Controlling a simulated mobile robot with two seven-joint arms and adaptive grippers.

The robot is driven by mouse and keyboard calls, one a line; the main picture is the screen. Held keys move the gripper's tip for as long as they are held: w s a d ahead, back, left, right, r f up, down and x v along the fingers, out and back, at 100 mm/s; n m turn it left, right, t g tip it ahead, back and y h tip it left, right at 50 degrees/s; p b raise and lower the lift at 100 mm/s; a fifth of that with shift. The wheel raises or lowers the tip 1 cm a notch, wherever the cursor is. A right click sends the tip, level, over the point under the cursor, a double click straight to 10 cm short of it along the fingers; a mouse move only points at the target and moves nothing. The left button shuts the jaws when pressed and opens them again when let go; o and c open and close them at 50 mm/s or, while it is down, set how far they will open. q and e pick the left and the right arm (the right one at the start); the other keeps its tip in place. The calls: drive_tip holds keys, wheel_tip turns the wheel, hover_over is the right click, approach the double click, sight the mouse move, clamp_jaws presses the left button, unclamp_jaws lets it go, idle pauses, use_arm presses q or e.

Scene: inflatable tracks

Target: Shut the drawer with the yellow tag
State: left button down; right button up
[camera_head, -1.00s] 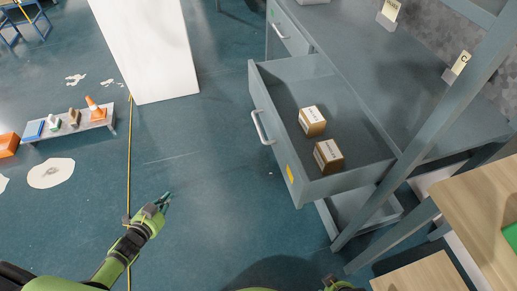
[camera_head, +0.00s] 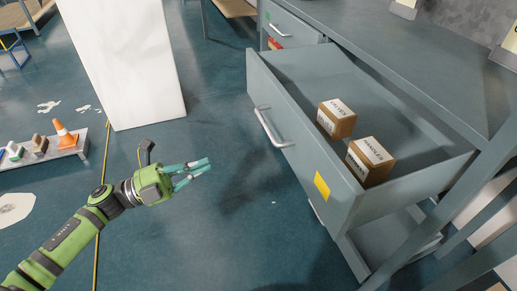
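The drawer (camera_head: 292,152) with the yellow tag (camera_head: 322,186) is grey and pulled well out of the grey workbench. Its front has a silver bar handle (camera_head: 270,128). Two small labelled cardboard boxes, one (camera_head: 337,119) behind the other (camera_head: 370,160), lie inside it. My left gripper (camera_head: 209,165), green with teal fingers, is to the left of the drawer front, apart from it, with its fingers pointing right toward it. Nothing shows between the fingers, which are close together; whether they are shut is unclear. My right gripper is out of view.
A second drawer (camera_head: 290,30) with a green tag sits at the bench's far end. A white panel (camera_head: 122,60) stands at the upper left. A low shelf (camera_head: 45,157) with a small orange cone is at the left. Floor between my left gripper and the drawer is clear.

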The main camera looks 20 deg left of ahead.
use_arm(q)
drive_tip(key=x, duration=1.3)
drive_tip(key=shift+w, duration=0.25)
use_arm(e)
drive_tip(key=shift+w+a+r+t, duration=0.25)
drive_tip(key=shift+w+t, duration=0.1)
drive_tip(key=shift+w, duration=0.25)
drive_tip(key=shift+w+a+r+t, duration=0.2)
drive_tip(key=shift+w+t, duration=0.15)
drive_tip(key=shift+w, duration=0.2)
use_arm(q)
drive_tip(key=shift+d, duration=0.15)
drive_tip(key=shift+d+r, duration=0.1)
